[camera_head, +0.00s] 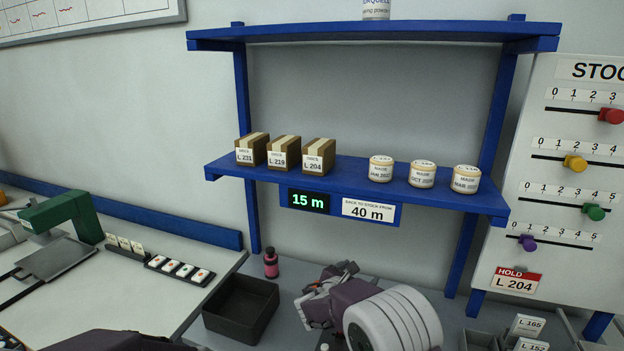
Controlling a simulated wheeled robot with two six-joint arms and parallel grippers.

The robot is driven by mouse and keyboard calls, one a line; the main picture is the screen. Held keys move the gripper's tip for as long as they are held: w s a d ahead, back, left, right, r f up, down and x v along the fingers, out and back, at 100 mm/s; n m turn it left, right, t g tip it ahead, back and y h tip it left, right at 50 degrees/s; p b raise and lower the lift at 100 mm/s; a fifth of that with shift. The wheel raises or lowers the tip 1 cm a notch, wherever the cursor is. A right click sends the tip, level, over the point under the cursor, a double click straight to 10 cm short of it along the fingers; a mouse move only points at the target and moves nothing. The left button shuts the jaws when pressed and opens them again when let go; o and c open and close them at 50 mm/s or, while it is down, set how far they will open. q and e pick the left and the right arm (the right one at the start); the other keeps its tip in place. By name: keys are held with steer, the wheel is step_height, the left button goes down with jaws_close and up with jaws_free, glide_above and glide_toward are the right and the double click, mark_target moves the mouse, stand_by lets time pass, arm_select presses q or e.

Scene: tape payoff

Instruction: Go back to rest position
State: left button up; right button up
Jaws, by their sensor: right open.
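My right gripper (318,287) is low in the middle of the head view, with my white ridged arm link behind it at the lower right. It is in front of the blue shelf unit and below its lower board. Its jaws are open, and I see nothing held between them. It is to the right of a black open bin (240,309) and a small dark bottle with a pink label (271,264), apart from the bottle. A dark purple part of my left arm shows at the bottom left edge; my left gripper is out of the picture.
The blue lower shelf (345,176) holds three brown boxes and three round tubs. A display (308,201) under it reads 15 m. A slider board (560,180) with a HOLD L 204 card stands right. A green device (65,215) and a black strip of tiles (180,270) are left.

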steer(key=s+d+m+g+h, duration=0.1)
steer(key=s+d+m+g, duration=0.25)
steer(key=d, duration=0.55)
steer(key=s+d+f+m+g+y, duration=0.1)
steer(key=s+d+m+g, duration=0.1)
steer(key=s+d+m, duration=0.35)
steer(key=s+d+f+m+g+y, duration=0.1)
steer(key=s+d+m+g, duration=0.15)
steer(key=s, duration=0.65)
steer(key=s+a+f+m+g+y, duration=0.1)
steer(key=s+a+f+m+y, duration=0.2)
steer(key=s+m, duration=0.4)
steer(key=s+a+f+m+g+y, duration=0.1)
steer(key=s+a+f+m+y, duration=0.2)
steer(key=s+a+m, duration=0.5)
steer(key=shift+s+a+f+m+g+y, duration=0.15)
steer(key=shift+a+f+m+g+y, duration=0.15)
steer(key=shift+f+m, duration=0.6)
